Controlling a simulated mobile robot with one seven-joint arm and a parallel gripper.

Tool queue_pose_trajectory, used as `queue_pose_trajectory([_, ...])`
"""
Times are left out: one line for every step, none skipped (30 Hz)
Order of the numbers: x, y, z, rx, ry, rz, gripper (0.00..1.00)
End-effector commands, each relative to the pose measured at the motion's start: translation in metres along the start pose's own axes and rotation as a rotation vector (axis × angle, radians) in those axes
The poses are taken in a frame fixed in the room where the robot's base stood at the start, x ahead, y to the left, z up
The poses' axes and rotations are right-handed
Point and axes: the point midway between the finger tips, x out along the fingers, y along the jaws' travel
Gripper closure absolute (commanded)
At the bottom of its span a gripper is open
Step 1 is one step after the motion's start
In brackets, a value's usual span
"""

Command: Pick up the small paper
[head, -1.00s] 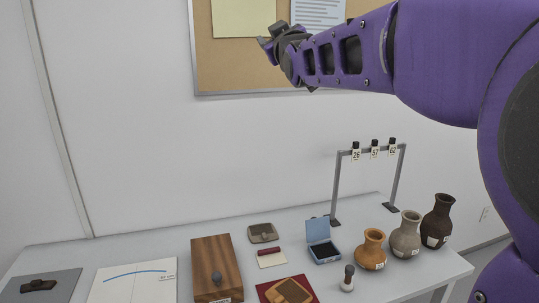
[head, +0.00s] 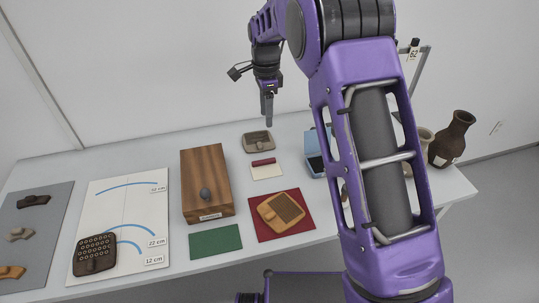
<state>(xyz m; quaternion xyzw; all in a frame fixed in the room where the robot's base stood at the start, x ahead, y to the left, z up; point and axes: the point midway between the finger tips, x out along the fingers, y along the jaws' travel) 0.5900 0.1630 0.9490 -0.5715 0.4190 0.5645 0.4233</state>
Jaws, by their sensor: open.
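The small paper (head: 266,174) is a cream sheet with a dark red strip along its far edge. It lies flat on the table, between the wooden box and the blue case. My gripper (head: 268,120) points down above the back of the table, higher in the picture than the paper and apart from it. I see its fingers nearly edge-on, with nothing held; it is open.
A grey-brown pouch-like object (head: 257,142) lies just behind the paper. The wooden box (head: 205,170) stands left, the blue case (head: 314,165) right. A red mat (head: 268,232) with a tan piece lies in front, beside a green sheet (head: 215,242).

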Motion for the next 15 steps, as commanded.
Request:
queue_pose_trajectory([0.005, 0.002, 0.000, 0.014, -0.006, 0.012, 0.45])
queue_pose_trajectory([0.009, 0.003, 0.000, 0.019, -0.007, 0.016, 0.45])
queue_pose_trajectory([0.015, 0.003, 0.001, 0.020, -0.008, 0.018, 0.45])
queue_pose_trajectory([0.021, 0.003, 0.001, 0.020, -0.008, 0.019, 0.45])
queue_pose_trajectory([0.027, 0.004, 0.001, 0.019, -0.007, 0.020, 0.45])
queue_pose_trajectory([0.035, 0.004, 0.001, 0.018, -0.007, 0.018, 0.45])
queue_pose_trajectory([0.042, 0.004, 0.001, 0.018, -0.007, 0.019, 0.45])
queue_pose_trajectory([0.049, 0.004, 0.001, 0.017, -0.007, 0.018, 0.45])
queue_pose_trajectory([0.058, 0.004, 0.001, 0.017, -0.006, 0.019, 0.45])
queue_pose_trajectory([0.065, 0.004, 0.001, 0.017, -0.006, 0.018, 0.45])
queue_pose_trajectory([0.071, 0.004, 0.001, 0.016, -0.006, 0.017, 0.45])
queue_pose_trajectory([0.080, 0.004, 0.001, 0.016, -0.006, 0.018, 0.45])
queue_pose_trajectory([0.086, 0.004, 0.001, 0.016, -0.006, 0.016, 0.45])
queue_pose_trajectory([0.092, 0.004, 0.001, 0.016, -0.006, 0.016, 0.45])
queue_pose_trajectory([0.099, 0.004, 0.001, 0.016, -0.006, 0.016, 0.45])
